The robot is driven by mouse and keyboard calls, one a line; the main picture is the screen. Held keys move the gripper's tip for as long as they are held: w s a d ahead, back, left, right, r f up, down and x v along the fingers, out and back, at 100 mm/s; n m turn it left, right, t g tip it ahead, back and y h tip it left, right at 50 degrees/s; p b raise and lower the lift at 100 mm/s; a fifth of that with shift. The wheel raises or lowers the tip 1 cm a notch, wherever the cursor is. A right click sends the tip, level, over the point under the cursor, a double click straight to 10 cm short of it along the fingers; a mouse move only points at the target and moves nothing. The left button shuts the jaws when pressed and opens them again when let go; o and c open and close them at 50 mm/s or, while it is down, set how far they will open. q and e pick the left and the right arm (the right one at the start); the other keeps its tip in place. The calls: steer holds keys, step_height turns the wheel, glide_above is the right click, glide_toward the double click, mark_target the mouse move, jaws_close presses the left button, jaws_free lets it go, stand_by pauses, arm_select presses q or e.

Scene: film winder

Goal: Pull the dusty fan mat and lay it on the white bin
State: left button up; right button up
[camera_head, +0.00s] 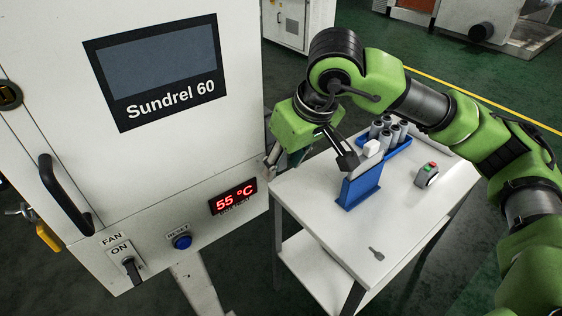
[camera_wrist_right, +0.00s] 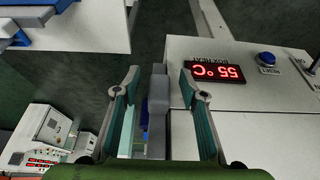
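My right gripper (camera_head: 272,158) is at the right side of the white Sundrel 60 machine (camera_head: 190,165), just above the table's near-left corner, and mostly hidden behind my green wrist. In the right wrist view the gripper (camera_wrist_right: 159,74) is open. A grey upright bar (camera_wrist_right: 158,112) stands between its fingers, with a gap to each. A blue strip (camera_wrist_right: 143,112) shows beside the bar. I cannot tell whether either belongs to the dusty fan mat. I cannot pick out the white bin. My left gripper is not in view.
A white table (camera_head: 319,203) holds a blue holder (camera_head: 359,191) with a white block (camera_head: 372,148), grey bottles (camera_head: 379,128) in a blue rack, and a small button box (camera_head: 426,175). The machine's fan switch (camera_head: 130,267) is by ON; its display (camera_head: 233,199) reads 55 °C.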

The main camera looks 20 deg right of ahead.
steer(key=shift+x, duration=1.3)
jaws_close()
